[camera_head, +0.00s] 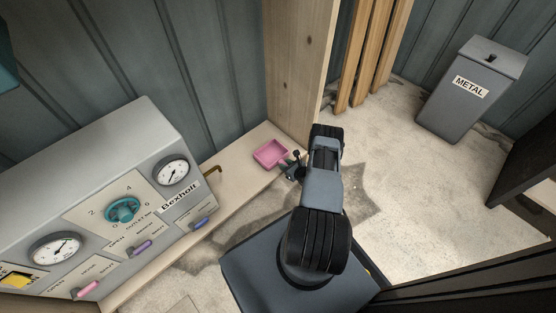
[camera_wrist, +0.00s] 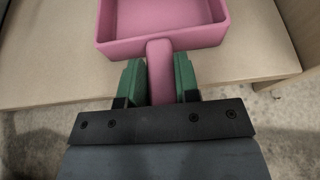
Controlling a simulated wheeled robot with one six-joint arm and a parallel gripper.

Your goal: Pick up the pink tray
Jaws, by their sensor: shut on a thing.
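The pink tray (camera_head: 271,153) is a small square open tray at the right end of the pale wooden bench, close to a wooden post. In the wrist view the pink tray (camera_wrist: 170,42) fills the top middle, with a short handle pointing towards me. My gripper (camera_head: 294,167) is at the tray's near right side. In the wrist view the green fingers of my gripper (camera_wrist: 159,75) are shut on the handle, one on each side. The tray looks empty and level. I cannot tell whether it touches the bench.
The pale bench (camera_head: 229,180) carries a grey control panel (camera_head: 150,165) with gauges and a teal knob on the left. The wooden post (camera_head: 300,65) stands just behind the tray. A grey METAL bin (camera_head: 462,105) stands at the back right.

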